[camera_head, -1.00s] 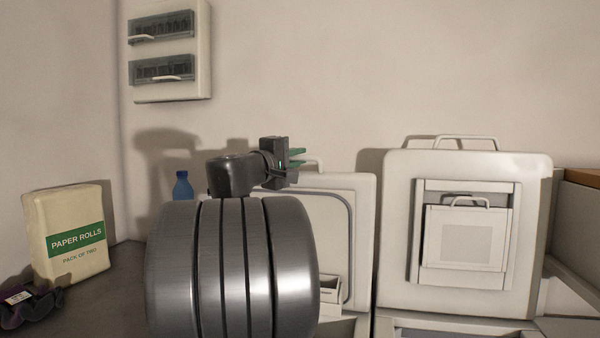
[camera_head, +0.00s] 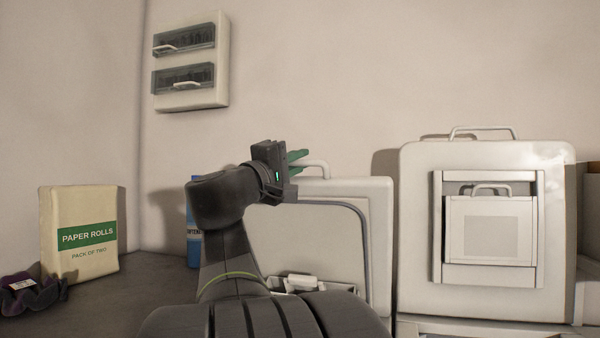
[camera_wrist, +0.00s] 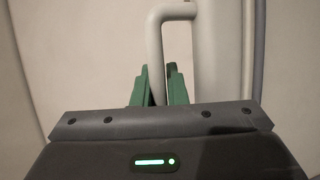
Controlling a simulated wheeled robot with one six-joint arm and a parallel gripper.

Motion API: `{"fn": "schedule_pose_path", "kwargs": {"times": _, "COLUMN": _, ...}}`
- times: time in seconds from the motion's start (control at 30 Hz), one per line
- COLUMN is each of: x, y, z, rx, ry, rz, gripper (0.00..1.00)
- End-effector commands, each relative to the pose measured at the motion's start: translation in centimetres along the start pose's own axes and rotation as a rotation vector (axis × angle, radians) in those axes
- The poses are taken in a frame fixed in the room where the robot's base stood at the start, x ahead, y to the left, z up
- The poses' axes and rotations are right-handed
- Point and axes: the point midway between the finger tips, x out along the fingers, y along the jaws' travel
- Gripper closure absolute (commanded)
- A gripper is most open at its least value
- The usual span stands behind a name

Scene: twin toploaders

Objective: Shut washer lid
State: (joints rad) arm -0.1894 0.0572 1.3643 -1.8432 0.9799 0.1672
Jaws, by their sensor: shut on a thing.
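Two white lids stand raised side by side. The left lid (camera_head: 379,205), with a grey rounded seal line on its inner face, has a pale bar handle (camera_head: 318,168) at its top edge. My gripper (camera_head: 297,158), with green fingers, is at that handle. In the wrist view the green fingers (camera_wrist: 160,82) are shut on the handle (camera_wrist: 176,14), one on each side of its near leg. The right lid (camera_head: 420,230) has a framed inner panel and its own top handle (camera_head: 484,130). My arm hides the left lid's lower left part.
A paper rolls pack (camera_head: 82,262) and a dark purple ruffled thing (camera_head: 32,296) sit on the dark surface at left. A blue bottle (camera_head: 194,245) stands behind my arm. A wall box (camera_head: 190,101) hangs above. The wall over the lids is clear.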

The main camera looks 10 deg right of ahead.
Motion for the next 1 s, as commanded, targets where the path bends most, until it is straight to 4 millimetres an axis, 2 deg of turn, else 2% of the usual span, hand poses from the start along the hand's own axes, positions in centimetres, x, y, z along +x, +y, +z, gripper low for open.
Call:
{"fn": "schedule_pose_path", "kwargs": {"times": 0.03, "x": -0.9, "y": -0.7, "z": 0.3, "rx": 0.003, "ry": 0.002, "rz": -0.001, "gripper": 1.00}}
{"fn": "schedule_pose_path", "kwargs": {"times": 0.5, "x": -6.3, "y": -2.1, "z": 2.5, "rx": 0.002, "ry": 0.003, "rz": -0.001, "gripper": 1.00}}
{"fn": "schedule_pose_path", "kwargs": {"times": 0.73, "x": -8.0, "y": -2.6, "z": 3.3, "rx": 0.002, "ry": 0.001, "rz": 0.001, "gripper": 1.00}}
{"fn": "schedule_pose_path", "kwargs": {"times": 1.0, "x": -8.8, "y": -2.8, "z": 3.6, "rx": 0.002, "ry": 0.002, "rz": 0.002, "gripper": 1.00}}
